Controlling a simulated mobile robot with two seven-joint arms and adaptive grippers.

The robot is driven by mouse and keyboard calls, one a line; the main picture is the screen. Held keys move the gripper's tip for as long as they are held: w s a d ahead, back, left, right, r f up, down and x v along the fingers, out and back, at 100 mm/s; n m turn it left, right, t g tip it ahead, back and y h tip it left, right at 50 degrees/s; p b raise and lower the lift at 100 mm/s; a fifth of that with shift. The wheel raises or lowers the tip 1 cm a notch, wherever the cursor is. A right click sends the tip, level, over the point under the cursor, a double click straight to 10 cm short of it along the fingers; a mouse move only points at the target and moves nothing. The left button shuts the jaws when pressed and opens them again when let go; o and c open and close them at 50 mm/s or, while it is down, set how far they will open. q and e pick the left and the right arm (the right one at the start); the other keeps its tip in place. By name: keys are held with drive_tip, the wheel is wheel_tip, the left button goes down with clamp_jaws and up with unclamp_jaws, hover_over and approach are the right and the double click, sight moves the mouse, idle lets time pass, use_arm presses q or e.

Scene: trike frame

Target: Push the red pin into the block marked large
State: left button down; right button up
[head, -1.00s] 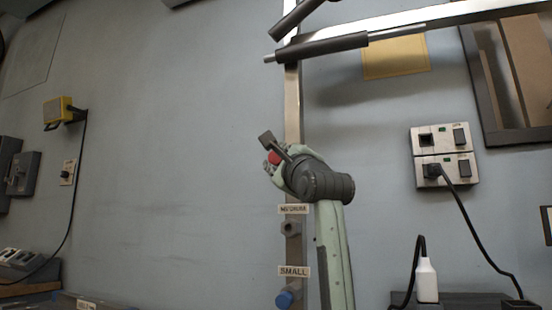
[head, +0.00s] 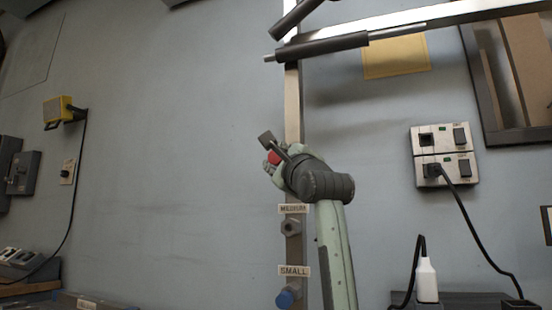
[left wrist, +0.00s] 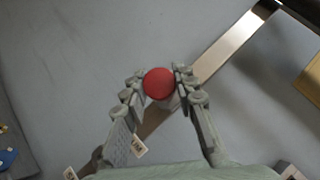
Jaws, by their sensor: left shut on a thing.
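My left gripper (head: 271,158) is shut on the red pin (head: 274,158) in front of the upright metal post. In the left wrist view, the pin's round red head (left wrist: 159,83) sits between the fingertips of the left gripper (left wrist: 160,86), with the post behind it. No block marked large can be made out; my gripper and wrist cover that part of the post. I cannot tell whether the pin's tip touches a block. A small label (left wrist: 138,147) by the left finger is too small to read. My right gripper is not in view.
Below my wrist on the post are the medium block (head: 291,228) and a blue pin (head: 285,298) under the SMALL label (head: 294,271). A dark-sleeved bar (head: 330,46) crosses above. Wall sockets (head: 444,155) are at right.

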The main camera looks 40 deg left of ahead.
use_arm(q)
drive_tip(key=shift+w+a+p, duration=0.2)
drive_tip(key=shift+w+p, duration=0.15)
drive_tip(key=shift+w, duration=0.4)
drive_tip(key=shift+w+a+p, duration=0.15)
drive_tip(key=shift+w+p, duration=0.15)
drive_tip(key=shift+w, duration=0.4)
drive_tip(key=shift+w+a+p, duration=0.2)
drive_tip(key=shift+w+p, duration=0.15)
drive_tip(key=shift+w, duration=0.4)
drive_tip(key=c, duration=1.1)
unclamp_jaws()
drive_tip(key=shift+c, duration=0.2)
drive_tip(key=v, duration=1.2)
